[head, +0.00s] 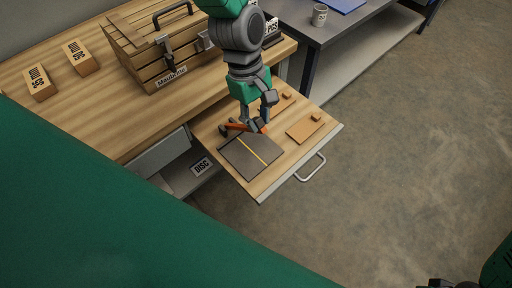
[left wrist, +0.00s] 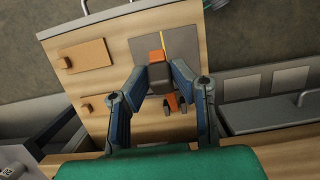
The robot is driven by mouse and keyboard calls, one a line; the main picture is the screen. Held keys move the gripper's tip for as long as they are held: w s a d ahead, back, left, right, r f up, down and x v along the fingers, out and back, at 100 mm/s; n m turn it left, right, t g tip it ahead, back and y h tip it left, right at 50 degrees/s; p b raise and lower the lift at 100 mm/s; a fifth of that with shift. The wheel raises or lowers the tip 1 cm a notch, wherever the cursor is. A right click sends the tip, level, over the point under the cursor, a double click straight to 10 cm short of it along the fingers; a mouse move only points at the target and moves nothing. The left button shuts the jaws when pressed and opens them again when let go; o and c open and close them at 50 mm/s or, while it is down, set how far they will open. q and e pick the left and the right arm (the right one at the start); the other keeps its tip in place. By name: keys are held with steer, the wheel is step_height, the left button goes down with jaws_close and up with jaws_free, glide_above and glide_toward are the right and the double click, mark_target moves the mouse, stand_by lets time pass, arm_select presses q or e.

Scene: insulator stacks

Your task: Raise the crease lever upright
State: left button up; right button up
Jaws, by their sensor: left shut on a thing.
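The crease lever (head: 238,126) has orange and dark parts and lies low at the back edge of a grey plate with a yellow line (head: 237,166), on the pulled-out wooden board. My left gripper (head: 257,126) reaches down from above and is shut on the lever, partly hiding it. In the left wrist view the lever's dark grip with an orange part (left wrist: 159,76) sits between the two fingers, and the grey plate (left wrist: 142,48) lies beyond. A dark part at the bottom right edge of the head view may be my right gripper (head: 440,283); its fingers cannot be made out.
An orange-brown flat piece (head: 303,131) with a small block lies right of the plate. The board has a metal handle (head: 312,169) at its front. A wooden case (head: 160,50) and two labelled blocks (head: 39,84) stand on the bench behind. Open floor lies to the right.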

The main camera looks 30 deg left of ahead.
arm_select(q)
steer(key=shift+w+r, duration=0.1)
steer(key=shift+w, duration=0.05)
steer(key=shift+w+a+r+p, duration=0.25)
steer(key=shift+a+r+p, duration=0.25)
steer(key=shift+a+p, duration=0.25)
steer(key=shift+w+a+r, duration=0.1)
steer(key=shift+a, duration=0.2)
steer(key=shift+w+a+r+p, duration=0.2)
steer(key=shift+a+r+p, duration=0.1)
steer(key=shift+a+p, duration=0.15)
steer(key=shift+w+a+r+p, duration=0.15)
steer(key=shift+a+r+p, duration=0.1)
steer(key=shift+a+p, duration=0.2)
steer(key=shift+a, duration=0.25)
steer(key=shift+a, duration=0.1)
